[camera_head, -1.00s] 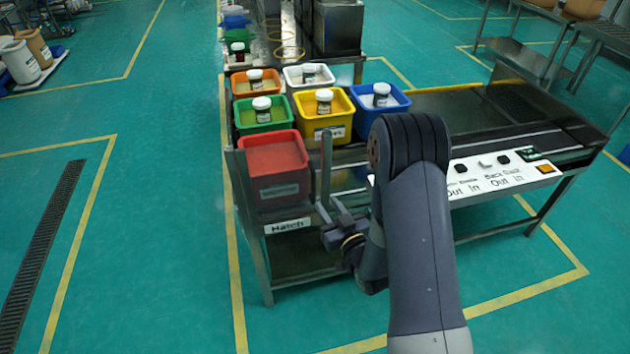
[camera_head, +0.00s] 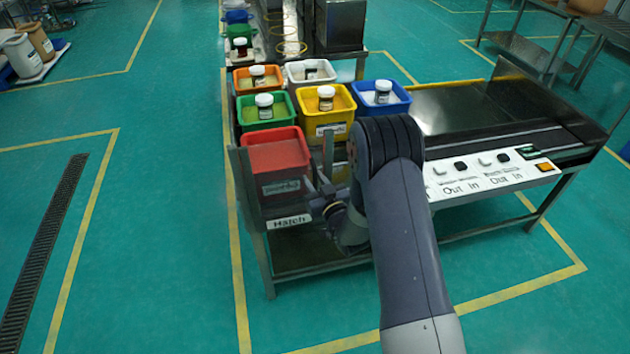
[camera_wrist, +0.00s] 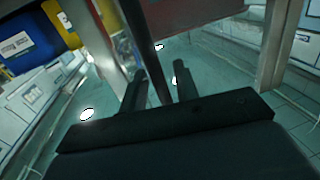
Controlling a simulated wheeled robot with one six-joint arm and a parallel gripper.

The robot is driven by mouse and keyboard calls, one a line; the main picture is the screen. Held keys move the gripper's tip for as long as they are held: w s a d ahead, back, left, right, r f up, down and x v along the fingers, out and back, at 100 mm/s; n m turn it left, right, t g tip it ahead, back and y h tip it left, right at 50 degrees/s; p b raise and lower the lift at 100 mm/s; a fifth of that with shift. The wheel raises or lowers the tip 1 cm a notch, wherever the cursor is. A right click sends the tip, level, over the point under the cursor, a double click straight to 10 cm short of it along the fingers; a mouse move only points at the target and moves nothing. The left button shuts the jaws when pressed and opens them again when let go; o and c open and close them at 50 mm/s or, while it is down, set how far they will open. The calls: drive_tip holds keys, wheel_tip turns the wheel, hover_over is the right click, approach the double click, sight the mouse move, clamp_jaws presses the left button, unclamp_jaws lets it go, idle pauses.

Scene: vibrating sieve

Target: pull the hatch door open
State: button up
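The hatch, marked by a white "Hatch" label (camera_head: 289,222), is a metal panel and frame at the front left of the sieve table, below a red bin (camera_head: 276,152). A vertical metal bar (camera_head: 328,158) stands at its right side. My gripper (camera_head: 323,190) is right of the label, close to the hatch's right edge and partly hidden by my arm. Whether a finger touches the hatch is unclear.
Green (camera_head: 264,114), yellow (camera_head: 325,112) and blue bins (camera_head: 381,98) with jars stand behind the red bin. A white control panel (camera_head: 492,174) lies to the right of my arm.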

clamp_jaws()
drive_tip(key=shift+s, duration=0.15)
idle(0.4)
